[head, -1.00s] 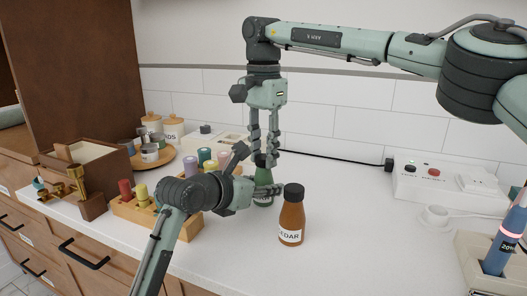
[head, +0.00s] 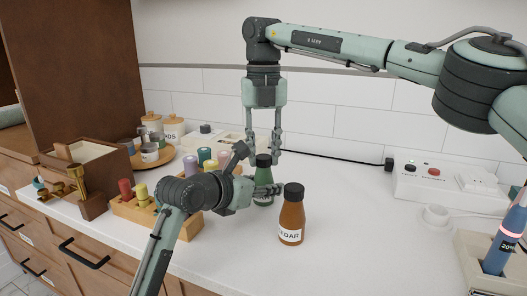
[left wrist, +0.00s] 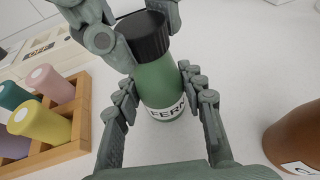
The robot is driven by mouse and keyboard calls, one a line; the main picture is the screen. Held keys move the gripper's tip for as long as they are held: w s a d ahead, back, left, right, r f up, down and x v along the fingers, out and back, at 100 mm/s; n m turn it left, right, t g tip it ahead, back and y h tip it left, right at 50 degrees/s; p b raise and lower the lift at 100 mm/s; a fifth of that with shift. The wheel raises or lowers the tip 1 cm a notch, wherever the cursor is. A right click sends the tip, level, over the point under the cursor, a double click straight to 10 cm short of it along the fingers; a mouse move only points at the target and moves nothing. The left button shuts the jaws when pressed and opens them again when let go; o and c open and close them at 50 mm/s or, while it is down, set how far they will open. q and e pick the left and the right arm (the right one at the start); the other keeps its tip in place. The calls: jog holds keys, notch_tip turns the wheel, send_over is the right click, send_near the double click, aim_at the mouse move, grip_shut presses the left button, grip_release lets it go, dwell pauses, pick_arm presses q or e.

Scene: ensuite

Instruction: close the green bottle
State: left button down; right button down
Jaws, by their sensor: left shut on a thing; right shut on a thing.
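The green bottle (head: 263,181) stands upright on the white counter behind the brown bottle. It also shows in the left wrist view (left wrist: 163,84), with part of a label reading "FERN". My left gripper (head: 268,190) is shut around the bottle's body from the side, one finger on each side (left wrist: 158,88). A black ribbed cap (left wrist: 145,36) sits at the top of the bottle. My right gripper (head: 264,153) points straight down from above and is shut on this cap, its fingers on opposite sides. The neck under the cap cannot be made out.
A brown bottle (head: 291,222) with a black cap stands close to the right of my left gripper. A wooden rack (head: 188,226) with several coloured pegs is on the left. A white socket box (head: 445,183) stands at the right. The counter between is clear.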

jog(key=m, duration=0.8)
jog(key=shift+m, duration=0.3)
jog(key=c, duration=1.2)
grip_release()
jog(key=shift+r, duration=2.25)
jog(key=shift+c, duration=0.3)
